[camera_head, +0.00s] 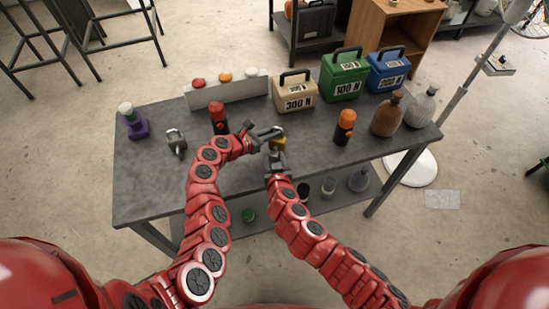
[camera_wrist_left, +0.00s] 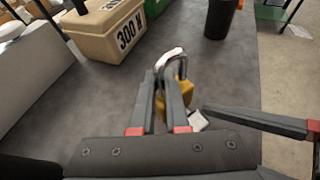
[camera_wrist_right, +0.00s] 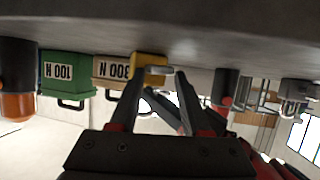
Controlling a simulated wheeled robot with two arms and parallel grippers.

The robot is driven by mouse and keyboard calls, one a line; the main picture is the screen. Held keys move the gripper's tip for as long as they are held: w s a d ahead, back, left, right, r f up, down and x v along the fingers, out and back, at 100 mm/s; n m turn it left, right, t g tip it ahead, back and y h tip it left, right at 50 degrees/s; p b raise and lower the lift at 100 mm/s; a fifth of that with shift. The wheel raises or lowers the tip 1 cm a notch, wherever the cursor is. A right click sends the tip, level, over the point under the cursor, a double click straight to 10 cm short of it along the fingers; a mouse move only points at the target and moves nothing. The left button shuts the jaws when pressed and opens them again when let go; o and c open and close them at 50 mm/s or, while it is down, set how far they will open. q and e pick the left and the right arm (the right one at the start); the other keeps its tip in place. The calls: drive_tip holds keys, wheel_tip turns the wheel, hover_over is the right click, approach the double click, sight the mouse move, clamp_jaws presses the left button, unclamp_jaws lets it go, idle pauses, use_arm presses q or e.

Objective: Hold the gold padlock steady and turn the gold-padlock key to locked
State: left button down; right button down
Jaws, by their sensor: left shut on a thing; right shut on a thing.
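The gold padlock (camera_head: 279,145) stands near the middle of the grey table, partly hidden by my grippers. In the left wrist view its gold body (camera_wrist_left: 187,93) and silver shackle show. My left gripper (camera_head: 276,133) is shut on the padlock, with one finger across the front of its body. My right gripper (camera_head: 274,156) is on the near side of the padlock, shut on the key, a small pale piece (camera_wrist_left: 198,121) at its fingertips. The right wrist view, upside down, shows the padlock (camera_wrist_right: 150,62) just beyond the right fingertips. The key's turn angle cannot be told.
A silver padlock (camera_head: 176,141) and a red-topped bottle (camera_head: 217,117) stand to the left. Beige (camera_head: 295,92), green (camera_head: 343,75) and blue (camera_head: 388,70) weights line the back. An orange-topped bottle (camera_head: 344,127) stands to the right. The front left of the table (camera_head: 145,185) is clear.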

drive_tip(key=n+h, duration=0.1)
drive_tip(key=a+n+g+h, duration=0.1)
drive_tip(key=shift+w+r+n, duration=0.1)
drive_tip(key=shift+r+n, duration=0.1)
drive_tip(key=shift+n, duration=0.1)
drive_tip(key=shift+a+n+g+h, duration=0.25)
drive_tip(key=shift+n+g+h, duration=0.15)
drive_tip(key=shift+n+h, duration=0.8)
drive_tip(key=shift+c, duration=1.8)
unclamp_jaws()
drive_tip(key=shift+f, duration=0.1)
drive_tip(key=shift+d+f, duration=0.1)
drive_tip(key=shift+f, duration=0.05)
